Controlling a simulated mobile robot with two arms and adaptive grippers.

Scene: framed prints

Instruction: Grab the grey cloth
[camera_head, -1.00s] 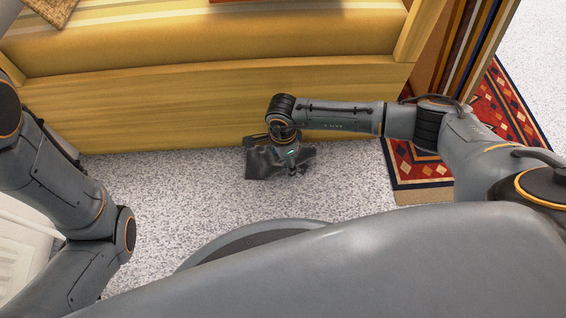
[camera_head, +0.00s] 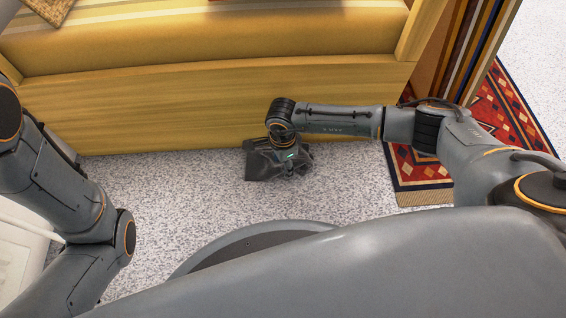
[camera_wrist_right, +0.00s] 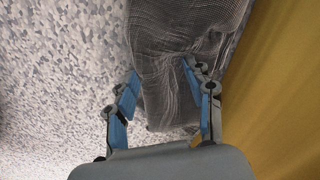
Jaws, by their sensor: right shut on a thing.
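The dark grey cloth (camera_head: 262,167) is at the floor close to the front of the yellow sofa. In the right wrist view the cloth (camera_wrist_right: 185,60) hangs in folds between and beyond the fingers. My right gripper (camera_wrist_right: 163,82) is shut on the cloth, with a blue-padded finger on each side of it. In the head view the right gripper (camera_head: 288,163) points down and covers part of the cloth. My left arm shows at the left edge, but its gripper is out of view.
The yellow sofa (camera_head: 200,105) stands right behind the cloth and blocks the far side. A red patterned rug (camera_head: 420,172) lies to the right. Speckled carpet (camera_head: 190,195) is free to the left and in front.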

